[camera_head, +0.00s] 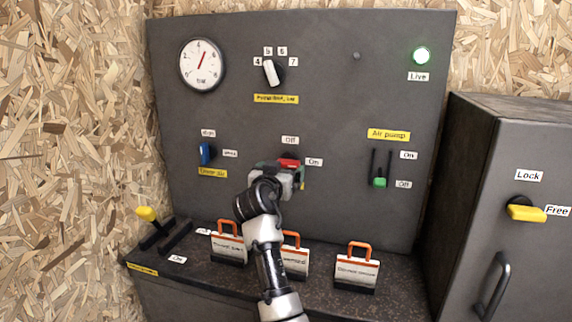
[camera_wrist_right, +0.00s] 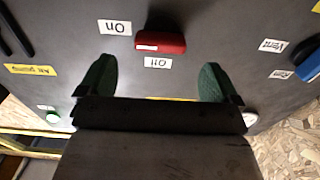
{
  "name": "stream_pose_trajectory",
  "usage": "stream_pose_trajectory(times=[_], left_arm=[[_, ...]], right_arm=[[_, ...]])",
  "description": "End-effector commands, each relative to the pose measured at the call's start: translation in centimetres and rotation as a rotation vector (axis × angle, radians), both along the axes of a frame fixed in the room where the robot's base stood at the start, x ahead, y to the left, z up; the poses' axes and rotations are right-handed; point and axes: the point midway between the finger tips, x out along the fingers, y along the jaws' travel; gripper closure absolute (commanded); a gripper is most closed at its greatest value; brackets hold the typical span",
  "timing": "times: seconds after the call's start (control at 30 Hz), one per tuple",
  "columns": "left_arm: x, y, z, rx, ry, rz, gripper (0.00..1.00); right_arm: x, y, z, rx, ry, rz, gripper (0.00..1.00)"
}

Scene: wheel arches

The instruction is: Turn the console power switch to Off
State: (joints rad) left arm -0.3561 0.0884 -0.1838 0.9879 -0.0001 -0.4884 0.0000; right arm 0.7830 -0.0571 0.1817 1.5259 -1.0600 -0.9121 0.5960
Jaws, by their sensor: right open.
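The red console power switch (camera_head: 289,162) is at the middle of the dark panel, partly hidden by my right gripper (camera_head: 289,178). Its "Off" label (camera_head: 290,140) is above it and its "On" label (camera_head: 314,162) is to its right. In the right wrist view, which is upside down, the red handle (camera_wrist_right: 161,42) lies sideways, across the Off direction, with the On label (camera_wrist_right: 114,27) to its left. My right gripper (camera_wrist_right: 158,80) is open with green fingertips spread wider than the handle. The handle appears just beyond the fingertips, with nothing held. My left gripper is not seen.
A blue switch (camera_head: 206,154) is left of the power switch and a green air pump lever (camera_head: 380,182) is right. A white selector (camera_head: 270,73) and a gauge (camera_head: 202,65) are above. Orange-handled tags (camera_head: 357,268) stand on the ledge. A lit green lamp (camera_head: 421,55) is labelled Live.

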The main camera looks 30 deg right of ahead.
Motion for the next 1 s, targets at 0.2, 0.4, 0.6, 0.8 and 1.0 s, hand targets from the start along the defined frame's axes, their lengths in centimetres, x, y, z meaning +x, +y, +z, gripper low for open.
stream_pose_trajectory(times=[0.2, 0.4, 0.6, 0.8, 1.0], left_arm=[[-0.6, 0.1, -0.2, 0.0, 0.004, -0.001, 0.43], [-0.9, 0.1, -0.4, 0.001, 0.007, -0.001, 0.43], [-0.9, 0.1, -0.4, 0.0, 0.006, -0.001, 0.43], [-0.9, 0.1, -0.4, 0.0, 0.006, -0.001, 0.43], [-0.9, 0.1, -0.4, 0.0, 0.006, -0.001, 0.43]], right_arm=[[2.2, -2.5, 0.1, -0.002, 0.001, 0.001, 0.06], [3.0, -3.4, 0.0, 0.001, -0.001, 0.002, 0.06], [3.0, -3.4, 0.0, 0.001, -0.001, 0.002, 0.06], [3.0, -3.4, 0.0, 0.001, -0.001, 0.002, 0.29], [3.0, -3.4, 0.0, 0.0, 0.0, 0.002, 0.56]])
